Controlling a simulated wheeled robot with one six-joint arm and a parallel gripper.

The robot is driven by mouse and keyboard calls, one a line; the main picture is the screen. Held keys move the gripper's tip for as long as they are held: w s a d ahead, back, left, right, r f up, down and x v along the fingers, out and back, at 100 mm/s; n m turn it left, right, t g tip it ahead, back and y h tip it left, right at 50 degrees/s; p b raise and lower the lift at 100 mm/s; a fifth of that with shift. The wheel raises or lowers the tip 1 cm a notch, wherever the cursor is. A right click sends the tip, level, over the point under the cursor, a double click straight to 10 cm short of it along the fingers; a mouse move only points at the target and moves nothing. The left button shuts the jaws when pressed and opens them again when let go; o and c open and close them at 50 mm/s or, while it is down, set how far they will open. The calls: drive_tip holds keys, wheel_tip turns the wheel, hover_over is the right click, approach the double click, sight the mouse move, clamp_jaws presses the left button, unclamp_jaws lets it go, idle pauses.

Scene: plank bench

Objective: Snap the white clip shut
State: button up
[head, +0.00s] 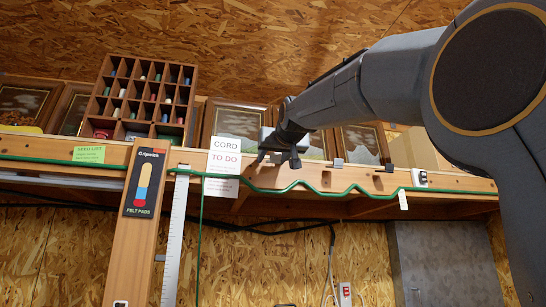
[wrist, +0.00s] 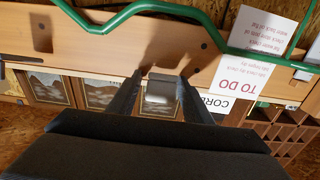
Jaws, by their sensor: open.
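A pale grey-white clip (wrist: 162,92) stands at the plank's edge in the wrist view, between the two fingers of my gripper (wrist: 160,95). The fingers are open, one on each side of it, with a gap visible on both sides. I cannot tell whether the clip's lid is up or down. In the head view my gripper (head: 282,156) is at the shelf edge, just right of the "CORD TO DO" card (head: 222,168), and largely hides that spot. The green cord (head: 290,190) runs along the plank's front; it also shows in the wrist view (wrist: 135,12).
Framed pictures (head: 360,145) and a compartment rack (head: 140,97) stand behind.

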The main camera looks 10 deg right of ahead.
drive_tip(key=shift+c, duration=0.2)
drive_tip(key=c, duration=1)
